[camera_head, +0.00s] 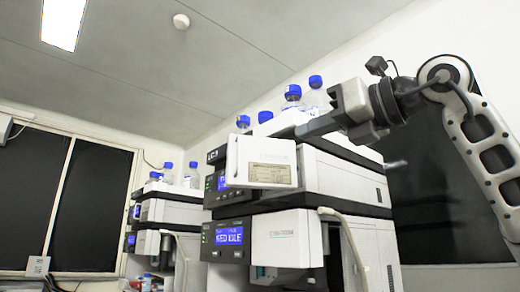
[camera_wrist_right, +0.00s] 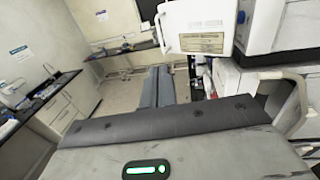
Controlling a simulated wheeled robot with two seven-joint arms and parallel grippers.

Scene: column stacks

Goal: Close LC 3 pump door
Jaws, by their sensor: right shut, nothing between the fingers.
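The LC 3 stack (camera_head: 347,180) stands at the centre right in the head view. Its upper module's white pump door (camera_head: 262,162), with a paper label, stands swung out from the front. The door also shows at the top of the right wrist view (camera_wrist_right: 197,27). My right gripper (camera_head: 303,131) is shut and empty, with its fingers pointing left near the door's upper right. In the right wrist view its fingers (camera_wrist_right: 158,88) lie together below the door, with floor visible beyond them. I cannot tell whether they touch the door. My left gripper is not in view.
Blue-capped bottles (camera_head: 291,98) stand on top of the stack near my right arm. The lower module's white front (camera_head: 287,238) and a pale looped tube (camera_head: 345,235) are below. A second stack (camera_head: 170,212) stands at left. Benches (camera_wrist_right: 45,105) line the room.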

